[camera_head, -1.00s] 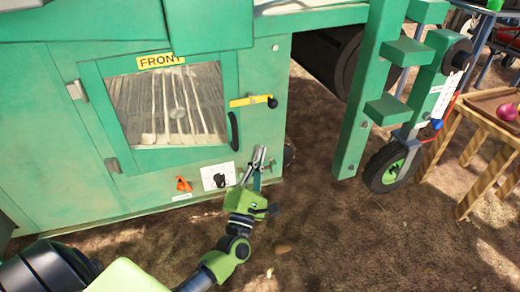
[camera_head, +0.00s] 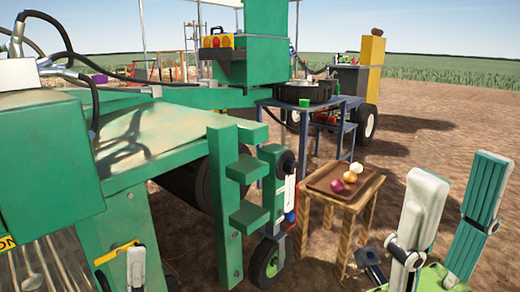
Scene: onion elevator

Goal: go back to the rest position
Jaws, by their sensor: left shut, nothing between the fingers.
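My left gripper (camera_head: 137,268) shows only as a pale upright fingertip at the bottom left, in front of the green machine (camera_head: 150,135). It is shut and empty; most of it is cut off by the lower edge. My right gripper (camera_head: 460,175) stands upright at the bottom right, closer to the camera. Its two fingers are spread apart with nothing between them. The rest of both arms is mostly out of view.
A wooden table (camera_head: 352,205) with a tray (camera_head: 322,180) holding several onions (camera_head: 349,177) stands between the grippers. A machine wheel (camera_head: 267,262) is left of it. A blue-framed stand (camera_head: 308,130) is behind. Bare ground is open at the right.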

